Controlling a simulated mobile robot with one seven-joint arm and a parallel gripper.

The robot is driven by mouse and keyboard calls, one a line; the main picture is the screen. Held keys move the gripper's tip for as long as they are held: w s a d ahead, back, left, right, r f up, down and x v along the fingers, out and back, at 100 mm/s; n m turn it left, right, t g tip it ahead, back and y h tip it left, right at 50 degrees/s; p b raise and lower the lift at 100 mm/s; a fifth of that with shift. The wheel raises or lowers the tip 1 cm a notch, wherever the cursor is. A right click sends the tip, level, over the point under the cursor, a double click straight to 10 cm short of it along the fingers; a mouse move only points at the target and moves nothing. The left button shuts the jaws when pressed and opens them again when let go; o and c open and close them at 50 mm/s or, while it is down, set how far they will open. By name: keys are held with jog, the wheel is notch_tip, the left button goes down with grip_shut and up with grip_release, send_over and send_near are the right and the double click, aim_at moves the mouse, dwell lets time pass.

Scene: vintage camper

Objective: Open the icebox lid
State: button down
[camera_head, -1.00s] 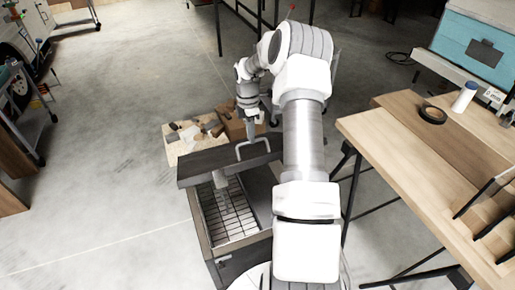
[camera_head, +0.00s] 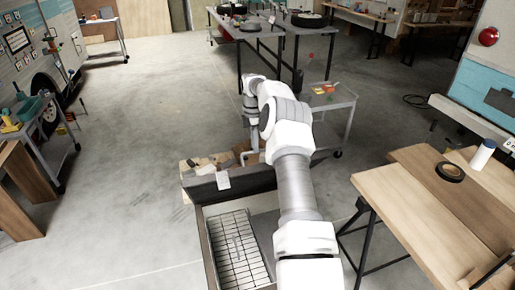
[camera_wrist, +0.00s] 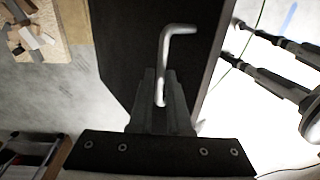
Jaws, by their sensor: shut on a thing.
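The icebox (camera_head: 205,240) stands on the floor in front of me, and its open top shows a wire rack (camera_head: 238,250) inside. Its dark lid (camera_head: 245,181) is raised at the far end of the box, clear of the opening. In the wrist view the dark lid (camera_wrist: 130,50) fills the middle, with a bent metal handle (camera_wrist: 163,60) on it. My gripper (camera_wrist: 162,100) is shut on this handle. In the head view my gripper is mostly hidden behind my arm and the lid.
A board with small scraps (camera_head: 205,162) lies beyond the lid. A wooden table (camera_head: 420,200) with a black tape roll (camera_head: 450,172) and a white bottle (camera_head: 482,155) stands close on the right. A grey cart (camera_head: 330,100) stands behind my arm. The floor to the left is open.

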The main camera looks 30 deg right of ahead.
jog(key=shift+w+f+p, duration=0.2)
jog(key=shift+w, duration=0.3)
jog(key=shift+w+f+p, duration=0.15)
jog(key=shift+w, duration=0.35)
jog(key=c, duration=1.2)
grip_release()
jog(key=shift+w+f, duration=0.15)
jog(key=shift+f, duration=0.05)
jog(key=shift+o, duration=1.4)
jog(key=shift+w+d+f, duration=0.2)
jog(key=shift+w, duration=0.15)
jog(key=shift+o, duration=0.2)
jog(key=shift+s+r, duration=0.15)
jog(key=shift+r, duration=0.15)
notch_tip(320, 180, up, 12)
jog(key=w+p, duration=0.1)
jog(key=p, duration=0.7)
jog(key=shift+d, duration=0.15)
jog(key=shift+c, duration=0.2)
